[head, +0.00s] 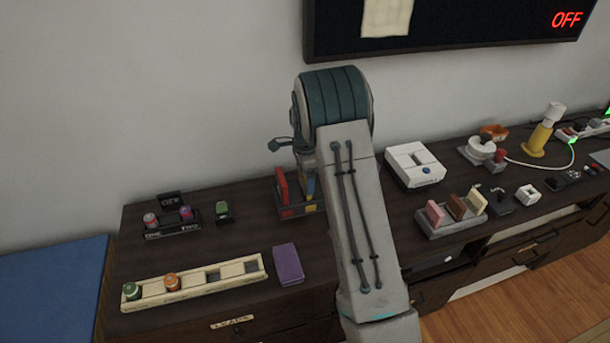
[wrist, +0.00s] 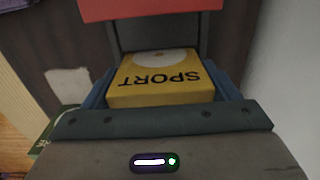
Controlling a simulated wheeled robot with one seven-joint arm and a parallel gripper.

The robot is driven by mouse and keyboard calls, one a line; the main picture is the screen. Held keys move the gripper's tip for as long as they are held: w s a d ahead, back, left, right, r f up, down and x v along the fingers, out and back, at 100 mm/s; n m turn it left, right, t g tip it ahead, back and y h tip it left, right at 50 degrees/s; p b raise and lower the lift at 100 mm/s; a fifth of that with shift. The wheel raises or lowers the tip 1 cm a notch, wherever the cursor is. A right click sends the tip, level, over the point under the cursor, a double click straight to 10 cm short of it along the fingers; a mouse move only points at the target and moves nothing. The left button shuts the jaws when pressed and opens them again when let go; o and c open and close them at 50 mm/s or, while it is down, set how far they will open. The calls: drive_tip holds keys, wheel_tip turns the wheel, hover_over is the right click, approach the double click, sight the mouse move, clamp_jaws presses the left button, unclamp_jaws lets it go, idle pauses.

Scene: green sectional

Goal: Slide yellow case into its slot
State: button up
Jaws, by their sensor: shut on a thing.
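The yellow case (wrist: 160,92), marked SPORT, sits between the blue fingers of my gripper (wrist: 165,88) in the wrist view, and the gripper is shut on it. A dark rack (wrist: 160,36) lies just beyond the case. A red case (wrist: 150,9) stands at the top of that view. In the head view the rack (head: 298,212) stands at the back of the cabinet, with the red case (head: 281,186) in its left part. My arm hides much of the rack and most of my gripper there. I cannot tell how deep the yellow case is in a slot.
A purple case (head: 288,265) lies left of my arm, beside a cream tray (head: 195,283) with round pieces. Right of my arm are a white console (head: 414,165) and a grey holder (head: 452,226) with several upright pieces. The wall is close behind.

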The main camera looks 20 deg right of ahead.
drive_tip(key=shift+f, duration=0.4)
drive_tip(key=o, duration=0.9)
drive_tip(key=shift+r, duration=0.1)
wheel_tip(320, 180, up, 14)
drive_tip(key=shift+f+b, duration=0.2)
drive_tip(key=shift+b, duration=0.3)
